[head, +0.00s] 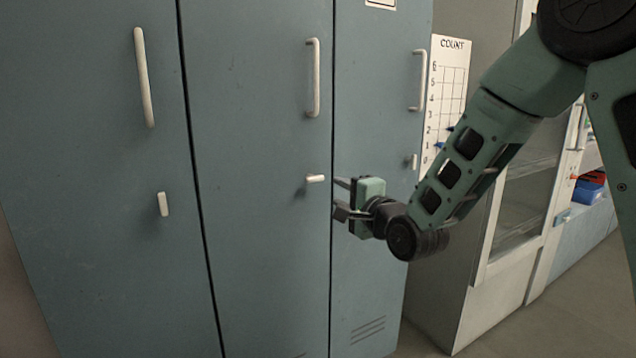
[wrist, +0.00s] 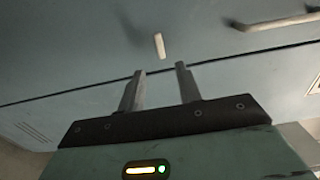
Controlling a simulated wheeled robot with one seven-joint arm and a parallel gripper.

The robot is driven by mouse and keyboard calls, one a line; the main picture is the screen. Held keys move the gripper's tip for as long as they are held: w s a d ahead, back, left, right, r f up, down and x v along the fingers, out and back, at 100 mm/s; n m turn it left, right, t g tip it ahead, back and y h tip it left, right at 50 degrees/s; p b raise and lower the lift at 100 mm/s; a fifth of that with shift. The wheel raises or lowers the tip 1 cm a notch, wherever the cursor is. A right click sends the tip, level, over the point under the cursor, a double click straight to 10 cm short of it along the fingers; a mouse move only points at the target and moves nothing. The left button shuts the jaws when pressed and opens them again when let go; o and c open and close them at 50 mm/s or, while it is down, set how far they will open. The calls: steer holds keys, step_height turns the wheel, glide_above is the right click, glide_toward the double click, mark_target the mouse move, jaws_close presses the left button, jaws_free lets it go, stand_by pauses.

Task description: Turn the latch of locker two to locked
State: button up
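Three blue-grey locker doors stand side by side; no door numbers are legible. The middle door (head: 258,240), which I take as locker two, has a small pale latch (head: 315,178) lying horizontal. It also shows in the wrist view (wrist: 158,46), just beyond the fingertips and between their lines. My gripper (head: 340,198) is open and empty, to the right of this latch and slightly lower in the head view, near the seam with the right door. In the wrist view its two fingers (wrist: 159,70) are apart, with no contact on the latch visible.
The left door's latch (head: 163,204) and the right door's latch (head: 413,161) stand vertical. A long pale handle (head: 313,78) is above the middle latch; it also shows in the wrist view (wrist: 275,22). A count chart (head: 446,95) and a glass-fronted cabinet (head: 520,205) are at right.

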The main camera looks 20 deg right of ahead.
mark_target(316, 179)
steer(key=x, duration=1)
steer(key=shift+w+a, duration=0.1)
steer(key=shift+w, duration=0.2)
jaws_close()
